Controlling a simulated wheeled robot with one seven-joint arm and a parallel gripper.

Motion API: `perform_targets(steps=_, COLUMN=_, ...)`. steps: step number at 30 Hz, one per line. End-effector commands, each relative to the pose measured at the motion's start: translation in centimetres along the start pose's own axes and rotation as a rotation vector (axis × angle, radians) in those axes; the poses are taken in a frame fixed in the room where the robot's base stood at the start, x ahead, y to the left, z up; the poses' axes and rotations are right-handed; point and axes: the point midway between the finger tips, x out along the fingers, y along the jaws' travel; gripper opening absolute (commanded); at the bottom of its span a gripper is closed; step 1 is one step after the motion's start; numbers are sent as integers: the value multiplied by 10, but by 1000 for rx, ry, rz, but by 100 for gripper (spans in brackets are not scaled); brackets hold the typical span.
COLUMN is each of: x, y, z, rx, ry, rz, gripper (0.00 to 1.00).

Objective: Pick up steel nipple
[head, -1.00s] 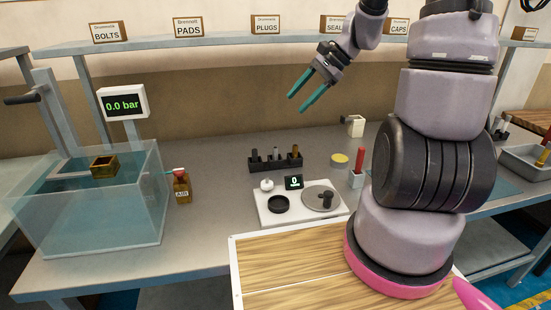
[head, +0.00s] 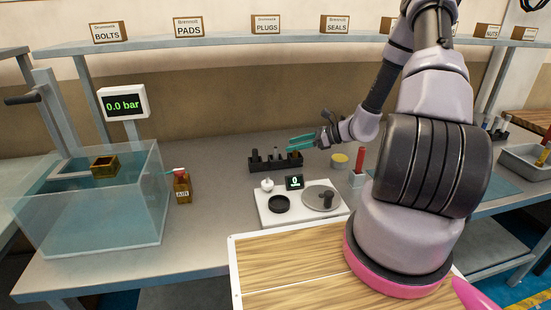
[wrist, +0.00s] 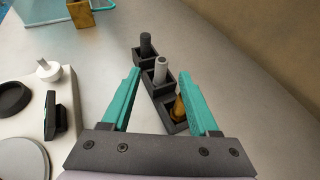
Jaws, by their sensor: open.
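The steel nipple (wrist: 160,70) looks like the light grey upright piece in the middle slot of a dark three-slot rack (head: 275,163). It also shows as a small grey piece in the head view (head: 276,154). A dark piece (wrist: 146,44) stands in one end slot and a brass piece (wrist: 179,107) in the other. In the wrist view the rack's middle and brass slots lie between the fingers (wrist: 161,79); the fingers appear empty.
A white scale base (head: 263,212) with a display and round plate is in front of the rack. A yellow-topped round item (head: 340,160) and a red-handled tool (head: 360,160) stand to the right.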

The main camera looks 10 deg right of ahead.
Motion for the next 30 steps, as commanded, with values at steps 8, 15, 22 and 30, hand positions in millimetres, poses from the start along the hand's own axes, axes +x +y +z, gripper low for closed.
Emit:
perform_targets(steps=8, x=29, y=0, z=0, rx=0, ry=0, rz=1, gripper=61)
perform_targets(steps=15, x=62, y=-3, z=0, rx=-1, ry=1, rz=3, gripper=61)
perform_targets(steps=22, x=79, y=-3, z=0, rx=-3, ry=2, rz=2, gripper=61)
perform_targets(steps=30, x=78, y=-3, z=0, rx=-2, ry=2, rz=1, gripper=23)
